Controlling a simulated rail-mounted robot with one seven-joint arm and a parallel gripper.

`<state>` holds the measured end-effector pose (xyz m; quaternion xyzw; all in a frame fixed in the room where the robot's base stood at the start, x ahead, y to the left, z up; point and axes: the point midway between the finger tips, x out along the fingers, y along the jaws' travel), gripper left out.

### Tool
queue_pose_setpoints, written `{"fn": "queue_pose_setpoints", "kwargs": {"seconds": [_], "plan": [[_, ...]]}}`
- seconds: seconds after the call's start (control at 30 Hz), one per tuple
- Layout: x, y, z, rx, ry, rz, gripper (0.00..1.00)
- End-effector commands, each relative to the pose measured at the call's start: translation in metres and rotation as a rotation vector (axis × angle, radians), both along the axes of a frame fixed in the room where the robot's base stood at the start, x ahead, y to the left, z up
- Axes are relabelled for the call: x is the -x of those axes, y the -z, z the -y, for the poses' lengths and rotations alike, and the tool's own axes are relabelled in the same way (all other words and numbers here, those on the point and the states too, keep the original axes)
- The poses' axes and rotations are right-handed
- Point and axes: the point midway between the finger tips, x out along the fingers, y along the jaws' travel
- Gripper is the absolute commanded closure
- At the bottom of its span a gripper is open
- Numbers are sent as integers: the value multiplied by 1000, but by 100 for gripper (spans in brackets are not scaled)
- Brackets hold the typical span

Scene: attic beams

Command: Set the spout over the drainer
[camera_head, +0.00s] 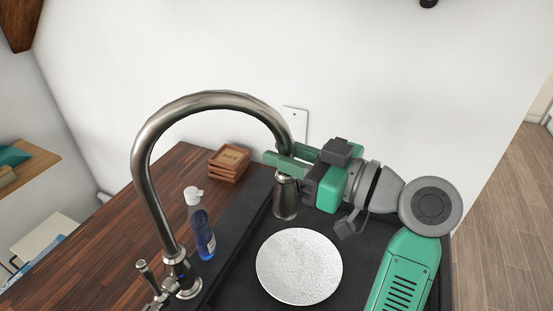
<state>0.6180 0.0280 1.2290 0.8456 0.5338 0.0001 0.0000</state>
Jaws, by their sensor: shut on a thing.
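The faucet's brushed-metal spout (150,135) rises from its base at the lower left, arches over and comes down on the right. Its wider end (286,198) hangs over the dark sink unit (255,235). My gripper (288,155) comes from the right and is shut on the spout's descending part, just above that end. The green fingers hide a short piece of the spout. I cannot tell which part of the dark unit is the drainer.
A white round plate (299,266) lies on the dark unit, below the spout's end. A blue bottle with a white cap (200,228) stands beside the faucet. A stack of wooden coasters (229,163) sits on the wooden counter (120,225). The white wall (330,60) is close behind.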

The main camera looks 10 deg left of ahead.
Motion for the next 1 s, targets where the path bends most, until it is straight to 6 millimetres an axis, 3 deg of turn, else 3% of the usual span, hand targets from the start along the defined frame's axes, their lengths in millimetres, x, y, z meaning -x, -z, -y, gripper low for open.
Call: {"fn": "queue_pose_setpoints", "kwargs": {"seconds": [0.53, 0.57, 0.67, 1.0], "plan": [[-3, 1, 4, 0, 12, -2, 100], [-3, 1, 4, 0, 12, -2, 75], [-3, 1, 4, 0, 12, -2, 58], [1, 0, 12, 0, 12, -1, 58]]}}
